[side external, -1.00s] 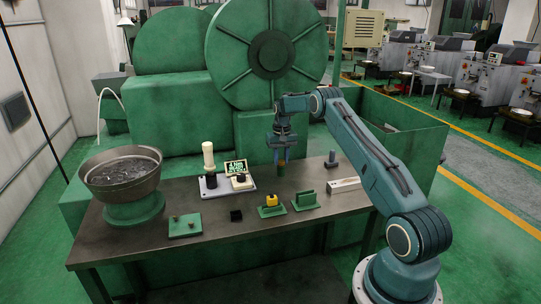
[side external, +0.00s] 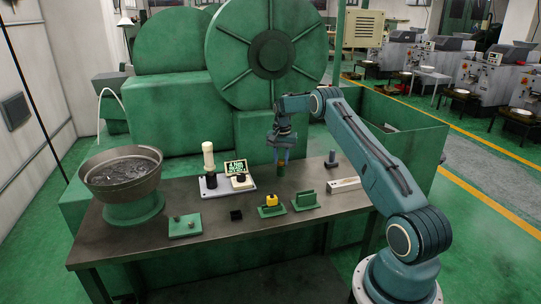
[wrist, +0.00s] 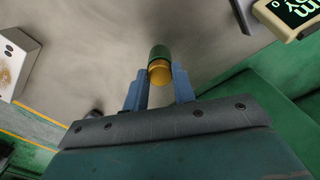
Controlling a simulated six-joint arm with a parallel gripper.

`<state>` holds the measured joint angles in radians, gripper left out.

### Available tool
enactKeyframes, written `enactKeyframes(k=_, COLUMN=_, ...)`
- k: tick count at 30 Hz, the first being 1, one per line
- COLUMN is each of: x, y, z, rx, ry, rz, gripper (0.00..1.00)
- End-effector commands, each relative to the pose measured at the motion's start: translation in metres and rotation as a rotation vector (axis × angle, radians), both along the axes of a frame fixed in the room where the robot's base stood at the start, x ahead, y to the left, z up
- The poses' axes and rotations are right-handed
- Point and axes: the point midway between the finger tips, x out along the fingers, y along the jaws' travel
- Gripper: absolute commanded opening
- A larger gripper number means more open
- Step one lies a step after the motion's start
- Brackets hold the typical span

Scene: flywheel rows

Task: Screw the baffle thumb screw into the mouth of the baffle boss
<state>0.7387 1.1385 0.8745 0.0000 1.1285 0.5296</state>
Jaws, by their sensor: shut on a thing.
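My gripper (side external: 281,158) points down over the middle of the bench, right at the top of a short green upright cylinder, which I take as the baffle boss (side external: 281,171). In the wrist view, the blue fingers of my gripper (wrist: 160,76) are shut on a brass-coloured round piece, which I take as the baffle thumb screw (wrist: 159,73). The green boss (wrist: 158,52) lies straight beyond it, in line and seemingly touching. The boss mouth and the screw's thread are hidden, so I cannot tell how deep the screw sits.
On the bench (side external: 240,225), a green slotted block (side external: 305,200), a yellow-topped block (side external: 271,205) and a black cube (side external: 236,215) stand in front. A metal bowl (side external: 121,175) stands far left.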

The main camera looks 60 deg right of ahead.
Motion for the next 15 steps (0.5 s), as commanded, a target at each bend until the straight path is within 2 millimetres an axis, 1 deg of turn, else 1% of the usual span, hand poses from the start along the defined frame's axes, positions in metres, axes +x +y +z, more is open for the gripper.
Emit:
enactKeyframes(k=5, x=0.0001, y=-0.0001, z=0.0003, rx=0.0, ry=0.0, rz=-0.051, gripper=0.06)
enactKeyframes(k=15, x=0.0, y=-0.0001, z=0.0001, rx=0.0, ry=0.0, rz=-0.304, gripper=0.06)
